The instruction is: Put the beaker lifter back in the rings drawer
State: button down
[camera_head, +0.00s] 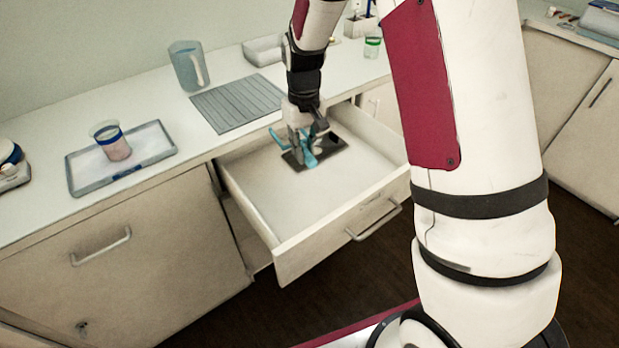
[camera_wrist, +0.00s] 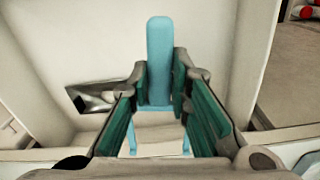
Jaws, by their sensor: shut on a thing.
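The rings drawer (camera_head: 262,203) is pulled open below the counter. The beaker lifter is the teal tool (camera_head: 310,160) at my gripper (camera_head: 305,146), inside the drawer's outline. In the wrist view the teal lifter (camera_wrist: 160,60) stands between the two fingers of my gripper (camera_wrist: 162,100), which are shut on it. Its lower prongs show below the fingers. I cannot tell whether it touches the drawer floor. A dark flat patch (camera_head: 330,152) lies under my gripper in the drawer; a dark and metallic piece (camera_wrist: 92,98) shows there in the wrist view.
A grey ribbed mat (camera_head: 238,103) lies on the counter behind the drawer. A clear pitcher (camera_head: 188,66) stands left of it. A tray (camera_head: 150,146) holds a beaker of pink liquid (camera_head: 111,142). A white bin (camera_head: 263,50) stands behind. The drawer's front area is clear.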

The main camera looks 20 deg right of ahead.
jog(key=n+b, duration=0.1)
jog(key=b, duration=0.6)
send_over(302, 201)
notch_tip(302, 201, down, 6)
jog(key=shift+n, duration=0.3)
jog(key=shift+f+b, duration=1.65)
jog(key=shift+f, duration=4.1)
jog(key=shift+f, duration=0.1)
jog(key=shift+f, duration=0.15)
jog(key=c, duration=1.5)
grip_release()
jog(key=shift+c, duration=0.2)
jog(key=shift+o, duration=0.3)
